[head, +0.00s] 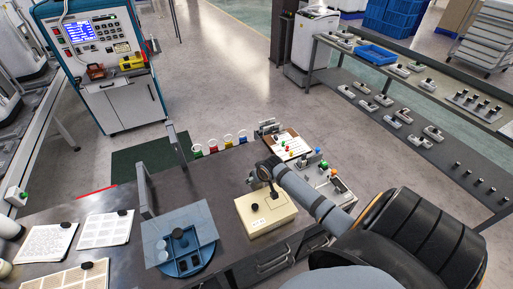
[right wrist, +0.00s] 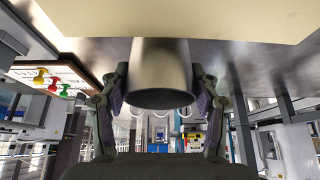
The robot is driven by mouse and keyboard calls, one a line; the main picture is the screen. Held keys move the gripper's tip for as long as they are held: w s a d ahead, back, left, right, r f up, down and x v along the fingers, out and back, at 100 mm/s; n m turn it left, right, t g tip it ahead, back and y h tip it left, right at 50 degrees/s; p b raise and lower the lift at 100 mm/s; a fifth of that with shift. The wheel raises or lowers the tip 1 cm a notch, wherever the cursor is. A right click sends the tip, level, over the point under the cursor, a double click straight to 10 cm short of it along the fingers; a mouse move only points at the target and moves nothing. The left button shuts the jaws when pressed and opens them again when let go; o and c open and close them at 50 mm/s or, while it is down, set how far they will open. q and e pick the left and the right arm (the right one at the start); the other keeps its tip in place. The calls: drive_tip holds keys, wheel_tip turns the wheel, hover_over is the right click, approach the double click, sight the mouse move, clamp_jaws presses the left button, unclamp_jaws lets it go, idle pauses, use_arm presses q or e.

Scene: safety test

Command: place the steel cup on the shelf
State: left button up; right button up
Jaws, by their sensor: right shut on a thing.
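The steel cup (right wrist: 162,65) is a plain metal cylinder, seen close up in the right wrist view. My right gripper (right wrist: 160,88) has one finger on each side of it and is shut on it. In the head view my right arm reaches in from the lower right, and its gripper (head: 262,178) is just behind the cream box (head: 250,217) on the dark table. I cannot make out the cup clearly there. A long two-level grey shelf (head: 420,143) stands across the aisle at the right. My left gripper is not in view.
The dark table (head: 115,195) holds a blue round tray (head: 190,266), papers (head: 105,230) and a clipboard (head: 288,146) with coloured pins. The shelf carries many small devices and a blue bin (head: 378,54). Open floor lies between table and shelf.

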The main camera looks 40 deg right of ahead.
drive_tip(key=shift+f, duration=1.85)
drive_tip(key=shift+f, duration=0.2)
drive_tip(key=o, duration=1.2)
drive_tip(key=shift+r, duration=0.15)
